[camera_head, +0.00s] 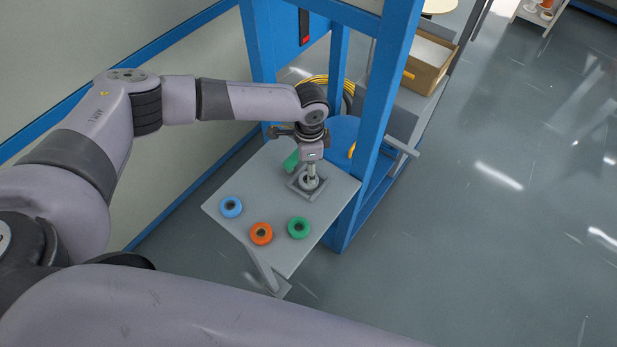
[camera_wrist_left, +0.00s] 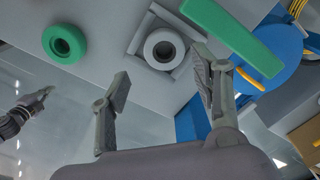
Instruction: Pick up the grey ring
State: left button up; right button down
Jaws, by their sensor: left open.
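The grey ring (camera_wrist_left: 151,46) lies flat in a square grey holder on the table, and it also shows in the head view (camera_head: 304,185), partly hidden by my gripper. My left gripper (camera_head: 311,173) is above the ring, pointing down. In the left wrist view my left gripper (camera_wrist_left: 160,74) has its two fingers wide apart with nothing between them. The ring is just beyond the fingertips, nearer the right finger. Contact cannot be told. What seems to be my right gripper (camera_wrist_left: 38,100) shows small at the left edge of the wrist view, its jaws unclear.
A blue ring (camera_head: 231,207), an orange ring (camera_head: 261,233) and a green ring (camera_head: 299,228) lie on the grey table (camera_head: 283,258). A green bar (camera_wrist_left: 233,36) is beside the holder. A blue frame post (camera_head: 375,125) stands close on the right. Open floor lies farther right.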

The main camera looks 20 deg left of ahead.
aim_at(303, 184)
pick_arm(q)
jog(key=shift+d+f+p, duration=0.1)
jog(key=shift+f+p, duration=0.8)
jog(key=shift+f, duration=2.05)
jog(key=c, duration=1)
